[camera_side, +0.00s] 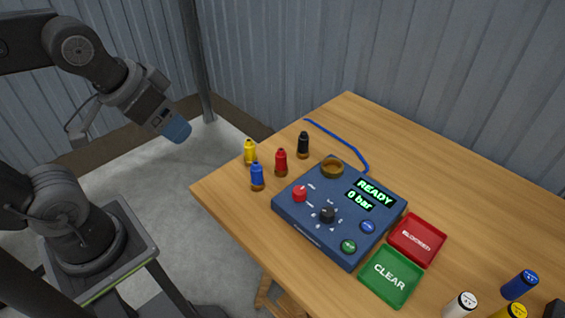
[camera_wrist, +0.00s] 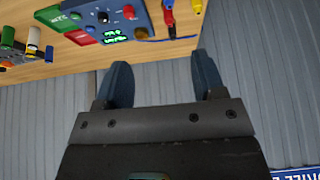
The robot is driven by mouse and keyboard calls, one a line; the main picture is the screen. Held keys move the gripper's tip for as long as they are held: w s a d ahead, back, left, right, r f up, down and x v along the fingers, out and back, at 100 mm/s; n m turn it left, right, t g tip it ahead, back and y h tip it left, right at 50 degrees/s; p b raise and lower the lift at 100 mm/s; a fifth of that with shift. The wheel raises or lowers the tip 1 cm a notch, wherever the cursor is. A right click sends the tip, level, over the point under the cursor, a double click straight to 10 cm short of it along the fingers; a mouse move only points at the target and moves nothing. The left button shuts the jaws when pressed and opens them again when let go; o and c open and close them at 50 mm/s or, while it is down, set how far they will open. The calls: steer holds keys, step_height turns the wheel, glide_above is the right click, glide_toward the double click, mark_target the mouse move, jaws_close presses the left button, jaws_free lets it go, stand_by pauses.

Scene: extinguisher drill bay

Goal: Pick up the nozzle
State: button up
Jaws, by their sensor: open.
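Several small nozzles stand upright near the left corner of the wooden table: a yellow one (camera_side: 250,152), a red one (camera_side: 281,162), a blue one (camera_side: 257,176) and a black one (camera_side: 303,145). The task does not say which is meant. In the wrist view, which is upside down, a red nozzle (camera_wrist: 169,16) and a yellow one (camera_wrist: 197,6) show at the top edge. My gripper (camera_side: 176,132) is in the air left of the table, apart from the nozzles. Its fingers (camera_wrist: 162,62) are spread with nothing between them.
A blue console (camera_side: 322,240) reading "READY 0 bar" has knobs, buttons and a brass ring (camera_side: 332,167). A blue hose (camera_side: 345,142) lies behind it. A red BLOCKED tray (camera_side: 417,238) and green CLEAR tray (camera_side: 391,276) lie to its right.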

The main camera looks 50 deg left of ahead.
steer(key=n+g+y, duration=0.4)
steer(key=n+g, duration=0.4)
steer(key=n, duration=1.6)
glide_above(279, 158)
steer(key=w+d, duration=0.3)
steer(key=w, duration=0.1)
step_height(279, 158, down, 14)
steer(key=x, duration=0.7)
steer(key=shift+s+f, duration=0.15)
steer(key=shift+f, duration=0.15)
steer(key=shift+x, duration=3.05)
steer(key=shift+d+f, duration=0.1)
steer(key=shift+d, duration=0.05)
steer(key=c, duration=1.1)
